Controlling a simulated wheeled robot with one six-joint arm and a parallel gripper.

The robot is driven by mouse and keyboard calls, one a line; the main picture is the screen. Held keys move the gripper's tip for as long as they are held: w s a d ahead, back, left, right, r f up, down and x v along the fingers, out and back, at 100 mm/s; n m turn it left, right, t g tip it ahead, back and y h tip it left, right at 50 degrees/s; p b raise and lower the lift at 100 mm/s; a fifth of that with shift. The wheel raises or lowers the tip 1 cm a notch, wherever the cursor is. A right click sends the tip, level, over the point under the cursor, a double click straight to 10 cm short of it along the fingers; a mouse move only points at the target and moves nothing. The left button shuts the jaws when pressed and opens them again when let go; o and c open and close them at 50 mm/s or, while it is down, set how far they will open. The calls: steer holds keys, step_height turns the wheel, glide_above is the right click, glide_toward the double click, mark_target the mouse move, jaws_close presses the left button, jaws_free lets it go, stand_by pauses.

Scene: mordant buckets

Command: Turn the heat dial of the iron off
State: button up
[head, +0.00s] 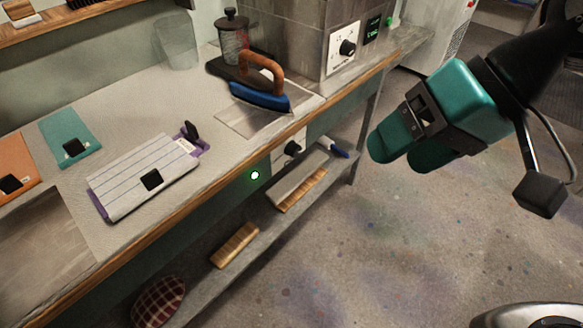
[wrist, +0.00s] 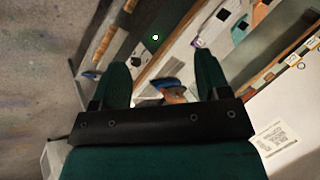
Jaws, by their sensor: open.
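The iron (head: 258,98) has a blue body and a brown handle and sits on the bench near its front edge. Blue and brown parts that look like it show between my fingers in the wrist view (wrist: 168,83). A black dial (head: 292,148) on a white plate is on the bench front below the iron. Another black dial (head: 347,47) is on a white panel of the grey box behind. I cannot tell for certain which one is the iron's, and their markings are too small to read. My gripper (head: 404,158) is open and empty, right of the bench and apart from both dials.
The wooden-edged bench (head: 160,235) has a lower shelf with brushes (head: 235,245) and a checked item (head: 160,300). A green light (head: 254,175) glows on its front. The floor (head: 400,255) is clear below my gripper.

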steer(key=w+a+f+m+t+y+b, duration=0.1)
steer(key=w+a+f+m+y+b, duration=0.15)
steer(key=f+b, duration=0.35)
steer(key=w+a+f+m+y+b, duration=0.1)
steer(key=w+f+m+b, duration=0.35)
steer(key=f, duration=0.35)
steer(key=m+t+y+b, duration=0.5)
steer(key=m+t+b, duration=0.4)
steer(key=m+b, duration=1.2)
glide_toward(298, 153)
steer(key=shift+n+h, duration=0.25)
steer(key=shift+n, duration=0.55)
steer(key=p+x, duration=0.3)
steer(key=p, duration=0.1)
steer(key=p+x, duration=0.4)
steer(key=p, duration=0.1)
steer(key=p+x, duration=0.3)
steer(key=p, duration=0.2)
steer(key=shift+a+r, duration=0.25)
steer(key=shift+r, duration=0.05)
steer(key=c, duration=0.9)
